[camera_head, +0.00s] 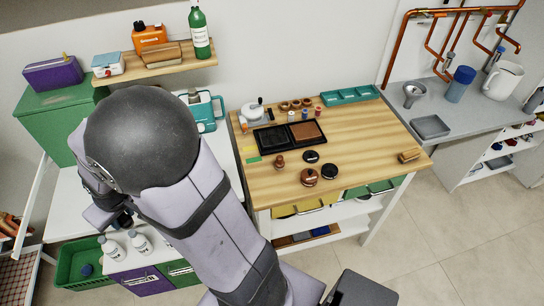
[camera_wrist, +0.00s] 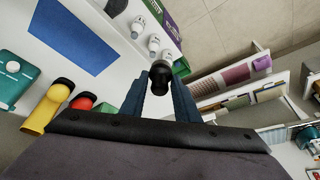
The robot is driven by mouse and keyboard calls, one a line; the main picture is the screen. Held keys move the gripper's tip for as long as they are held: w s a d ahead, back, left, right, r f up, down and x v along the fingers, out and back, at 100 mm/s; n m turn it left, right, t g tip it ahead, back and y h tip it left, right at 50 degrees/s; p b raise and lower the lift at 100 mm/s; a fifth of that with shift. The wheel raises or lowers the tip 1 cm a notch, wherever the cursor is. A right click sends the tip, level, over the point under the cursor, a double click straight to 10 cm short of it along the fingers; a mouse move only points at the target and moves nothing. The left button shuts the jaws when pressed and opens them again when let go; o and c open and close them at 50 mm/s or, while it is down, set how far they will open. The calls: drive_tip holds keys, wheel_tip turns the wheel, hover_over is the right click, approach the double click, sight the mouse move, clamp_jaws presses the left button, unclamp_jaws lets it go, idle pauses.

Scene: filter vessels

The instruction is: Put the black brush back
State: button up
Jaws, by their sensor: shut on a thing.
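My gripper (camera_wrist: 159,90) is shut on a small black round-ended thing (camera_wrist: 160,76), which looks like the black brush. Its far end points away from the camera, and its bristles cannot be made out. In the wrist view it is over the edge of the white worktop (camera_wrist: 110,75). In the head view my arm covers most of the left side, and the gripper shows only in part as a dark shape (camera_head: 122,218) above the white bottles.
White bottles (camera_head: 140,243) stand close by the gripper, near a green crate (camera_head: 84,262). A blue mat (camera_wrist: 73,35), a yellow thing (camera_wrist: 48,105) and a red thing (camera_wrist: 83,101) are on the white worktop. The wooden table (camera_head: 370,130) holds trays and small pots.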

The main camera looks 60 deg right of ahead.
drive_tip(key=s+d+f+m+h+b, duration=0.1)
drive_tip(key=s+d+f+m+b, duration=0.2)
drive_tip(key=d, duration=0.9)
drive_tip(key=s+d+f+m+g+h+b, duration=0.1)
drive_tip(key=s+d+f+m, duration=0.35)
drive_tip(key=d, duration=0.75)
drive_tip(key=s+d+f+m+h+b, duration=0.1)
drive_tip(key=s+d+f+m+b, duration=0.3)
drive_tip(key=d, duration=0.7)
drive_tip(key=s+d+r+m+g, duration=0.3)
drive_tip(key=s+m, duration=0.3)
drive_tip(key=m, duration=0.2)
drive_tip(key=s+d+r+m+g+p, duration=0.1)
drive_tip(key=s+d+r+m+g, duration=0.2)
drive_tip(key=s+m, duration=0.4)
drive_tip(key=shift+r+m+g, duration=0.6)
drive_tip(key=shift+r+m, duration=0.3)
drive_tip(key=shift+m, duration=0.15)
drive_tip(key=shift+f, duration=0.1)
drive_tip(key=shift+f+p, duration=1.55)
drive_tip(key=shift+f, duration=3.4)
